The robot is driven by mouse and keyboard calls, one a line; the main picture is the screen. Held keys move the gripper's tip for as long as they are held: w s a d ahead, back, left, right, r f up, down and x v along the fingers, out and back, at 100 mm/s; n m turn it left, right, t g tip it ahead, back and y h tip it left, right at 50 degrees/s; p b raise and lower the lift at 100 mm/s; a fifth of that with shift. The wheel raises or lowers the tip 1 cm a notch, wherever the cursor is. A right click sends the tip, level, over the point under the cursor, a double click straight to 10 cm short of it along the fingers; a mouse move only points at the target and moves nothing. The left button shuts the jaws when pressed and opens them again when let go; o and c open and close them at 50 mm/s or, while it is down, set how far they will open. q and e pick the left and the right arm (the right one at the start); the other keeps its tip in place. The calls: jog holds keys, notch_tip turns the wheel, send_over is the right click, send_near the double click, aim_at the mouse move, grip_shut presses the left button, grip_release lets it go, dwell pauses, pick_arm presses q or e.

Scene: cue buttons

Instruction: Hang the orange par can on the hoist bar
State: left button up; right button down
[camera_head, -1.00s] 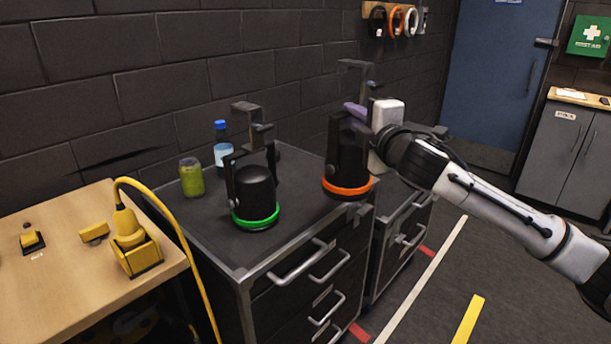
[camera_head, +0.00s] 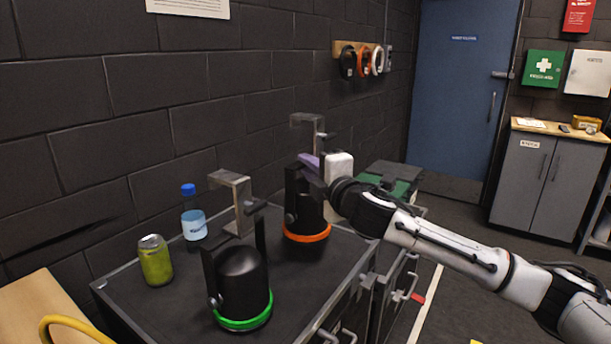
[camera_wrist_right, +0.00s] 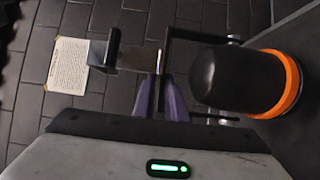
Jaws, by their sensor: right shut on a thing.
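The orange par can (camera_head: 306,205), black with an orange ring at its lower end, is upright above the dark cabinet top, behind the other par can. I cannot tell whether its base touches the top. My right gripper (camera_head: 310,161) has its purple fingers shut on the can's bracket, near the grey hook. In the right wrist view the fingers (camera_wrist_right: 161,100) close on the bracket, with the black body and orange ring (camera_wrist_right: 285,84) to the right. No hoist bar is recognisable. My left gripper is out of view.
A green-ringed par can (camera_head: 242,280) stands on the cabinet (camera_head: 165,310) in front. A green can (camera_head: 155,260) and a blue-capped bottle (camera_head: 193,212) stand to its left. A brick wall (camera_head: 150,110) is close behind. Open floor lies before the blue door (camera_head: 460,90).

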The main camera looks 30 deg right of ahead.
aim_at(306, 188)
jog(key=shift+f, duration=0.65)
jog(key=shift+w+f+b, duration=0.1)
jog(key=shift+f+b, duration=0.2)
jog(key=shift+f, duration=1.65)
jog(key=c, duration=2.2)
grip_release()
jog(key=shift+f, duration=0.5)
jog(key=o, duration=0.4)
jog(key=shift+r, duration=0.1)
